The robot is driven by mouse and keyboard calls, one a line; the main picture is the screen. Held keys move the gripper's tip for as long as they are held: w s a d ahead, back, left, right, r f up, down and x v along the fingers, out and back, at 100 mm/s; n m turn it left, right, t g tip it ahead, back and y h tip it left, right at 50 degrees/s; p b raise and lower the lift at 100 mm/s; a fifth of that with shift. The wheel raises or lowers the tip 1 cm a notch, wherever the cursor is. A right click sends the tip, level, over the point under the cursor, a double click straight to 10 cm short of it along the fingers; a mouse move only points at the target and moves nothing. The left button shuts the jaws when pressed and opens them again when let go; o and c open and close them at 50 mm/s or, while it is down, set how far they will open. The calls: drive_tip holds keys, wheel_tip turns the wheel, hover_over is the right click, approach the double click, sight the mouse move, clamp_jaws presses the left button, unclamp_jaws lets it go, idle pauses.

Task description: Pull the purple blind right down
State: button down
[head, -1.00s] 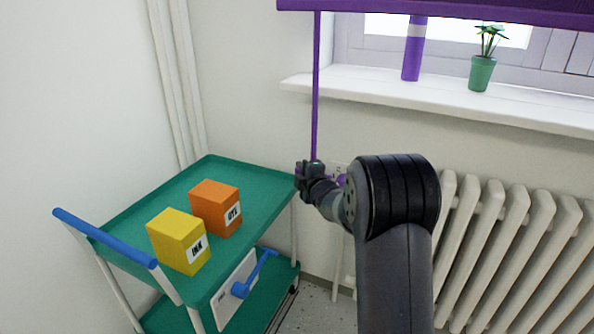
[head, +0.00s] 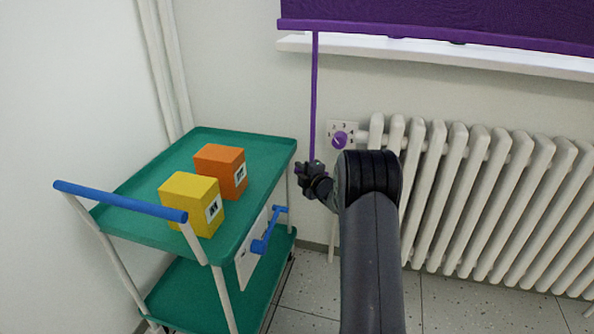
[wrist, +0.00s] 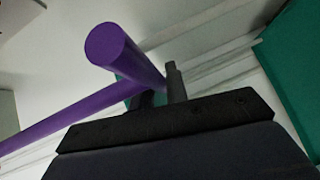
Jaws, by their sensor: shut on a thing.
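The purple blind (head: 420,22) hangs across the top right of the head view. Its bottom bar (head: 440,37) is level with the white sill and hides most of the window. A thin purple pull rod (head: 314,95) hangs from the bar's left end. My gripper (head: 306,176) is shut on the rod's lower end, beside the trolley's right edge. In the wrist view the purple rod (wrist: 60,118), with a thick round end (wrist: 112,47), passes between the dark fingers (wrist: 160,95).
A green trolley (head: 140,205) with blue handle stands at left, close to my gripper. It bears a yellow box (head: 185,203) and an orange box (head: 218,170). A white radiator (head: 480,190) stands at right. A dial with a purple knob (head: 340,140) is on the wall.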

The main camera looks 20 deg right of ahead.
drive_tip(key=shift+s+f, duration=0.1)
drive_tip(key=shift+f, duration=0.3)
drive_tip(key=c, duration=1.7)
unclamp_jaws()
drive_tip(key=shift+f, duration=0.1)
drive_tip(key=shift+r, duration=0.2)
drive_tip(key=p+v, duration=0.2)
drive_tip(key=v, duration=0.8)
drive_tip(key=shift+s+r+p, duration=0.15)
drive_tip(key=shift+s+p, duration=0.2)
drive_tip(key=shift+w, duration=0.1)
